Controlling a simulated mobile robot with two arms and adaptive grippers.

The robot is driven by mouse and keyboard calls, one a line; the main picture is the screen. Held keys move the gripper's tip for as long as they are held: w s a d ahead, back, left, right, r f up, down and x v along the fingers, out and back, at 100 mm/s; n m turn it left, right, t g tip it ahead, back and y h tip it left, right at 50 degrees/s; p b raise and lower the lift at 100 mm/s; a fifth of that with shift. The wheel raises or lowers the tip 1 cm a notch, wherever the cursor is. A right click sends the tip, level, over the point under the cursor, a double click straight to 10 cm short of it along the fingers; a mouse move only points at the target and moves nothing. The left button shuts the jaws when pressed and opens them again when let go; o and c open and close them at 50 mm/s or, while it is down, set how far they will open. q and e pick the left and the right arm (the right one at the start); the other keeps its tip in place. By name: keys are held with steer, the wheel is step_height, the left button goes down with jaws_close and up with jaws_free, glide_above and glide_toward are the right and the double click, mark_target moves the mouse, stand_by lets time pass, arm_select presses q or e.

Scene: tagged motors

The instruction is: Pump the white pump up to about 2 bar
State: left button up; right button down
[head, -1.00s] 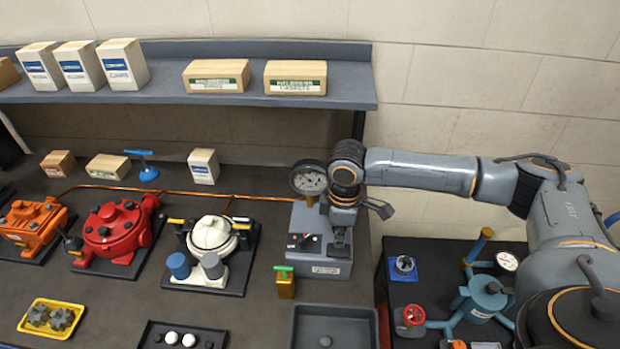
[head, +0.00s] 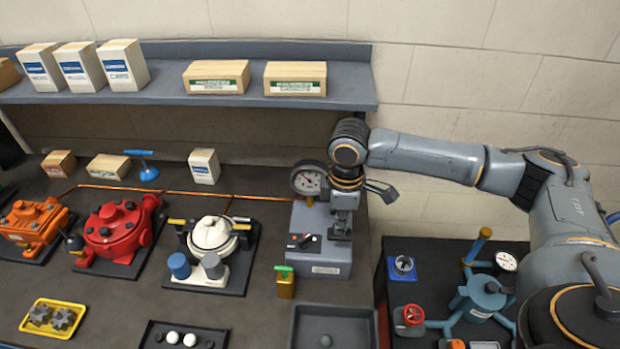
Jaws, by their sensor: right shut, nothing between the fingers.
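The white pump (head: 212,236) sits on a black base plate on the bench, between the red pump and a grey gauge unit. The grey gauge unit (head: 318,258) carries a round dial gauge (head: 307,181) on top and a black knob or lever (head: 304,241) on its front; the dial reading is too small to tell. My right gripper (head: 340,232) points down, shut and empty, over the right part of the gauge unit, to the right of the black knob. I cannot tell whether it touches the unit. My left gripper is not in view.
A red pump (head: 115,234) and an orange pump (head: 34,225) stand to the left. A shelf (head: 270,94) with boxes runs above the back.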

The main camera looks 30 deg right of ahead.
steer(key=shift+r, duration=2.5)
